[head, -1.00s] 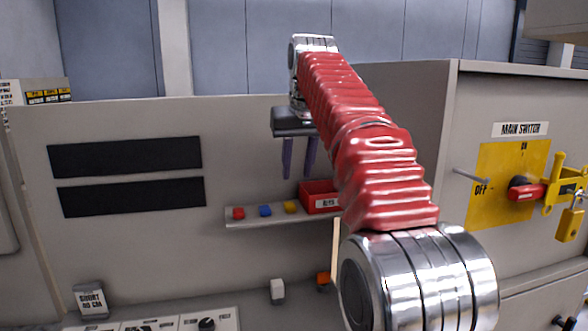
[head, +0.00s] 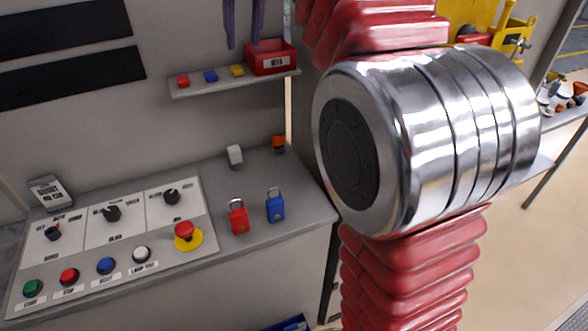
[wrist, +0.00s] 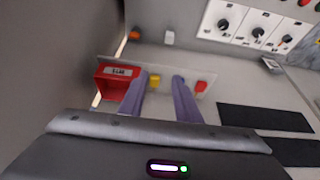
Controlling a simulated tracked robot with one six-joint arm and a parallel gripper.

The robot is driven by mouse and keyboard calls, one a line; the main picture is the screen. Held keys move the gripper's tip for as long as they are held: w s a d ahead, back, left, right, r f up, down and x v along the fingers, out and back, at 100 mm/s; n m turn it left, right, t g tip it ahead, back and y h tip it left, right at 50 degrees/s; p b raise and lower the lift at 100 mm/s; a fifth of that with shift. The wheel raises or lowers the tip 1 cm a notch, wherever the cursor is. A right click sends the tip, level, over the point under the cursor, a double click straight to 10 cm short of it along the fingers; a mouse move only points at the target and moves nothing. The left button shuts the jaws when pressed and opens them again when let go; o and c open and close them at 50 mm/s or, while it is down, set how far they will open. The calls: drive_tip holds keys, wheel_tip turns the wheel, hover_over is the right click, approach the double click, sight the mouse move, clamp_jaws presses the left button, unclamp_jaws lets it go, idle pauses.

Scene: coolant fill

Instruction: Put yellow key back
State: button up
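The yellow key (head: 237,71) shows as a small yellow block on a narrow wall shelf (head: 205,88), between a blue block (head: 211,76) and a small red tray (head: 272,58) with a white label. My gripper (head: 243,44) shows at the top edge of the head view, its two purple fingers pointing down above the shelf. In the wrist view the fingers (wrist: 160,76) stand apart with nothing held, and the yellow key (wrist: 154,81) shows between them, nearer the left finger. The blue block is not visible there; the right finger seems to cover it. A red block (wrist: 201,87) shows right of that finger.
Below the shelf is a desk with a control panel (head: 110,230), a red emergency button (head: 187,232), a red padlock (head: 238,217) and a blue padlock (head: 275,205). White (head: 235,157) and orange (head: 278,143) items stand behind. My arm hides much of the right side.

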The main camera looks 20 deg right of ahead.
drive_tip(key=s+a+f, duration=0.1)
drive_tip(key=s+f, duration=2.4)
drive_tip(key=s, duration=0.4)
drive_tip(key=shift+s+a+f+t, duration=0.15)
drive_tip(key=shift+a+f+t, duration=0.1)
drive_tip(key=shift+a+t, duration=0.15)
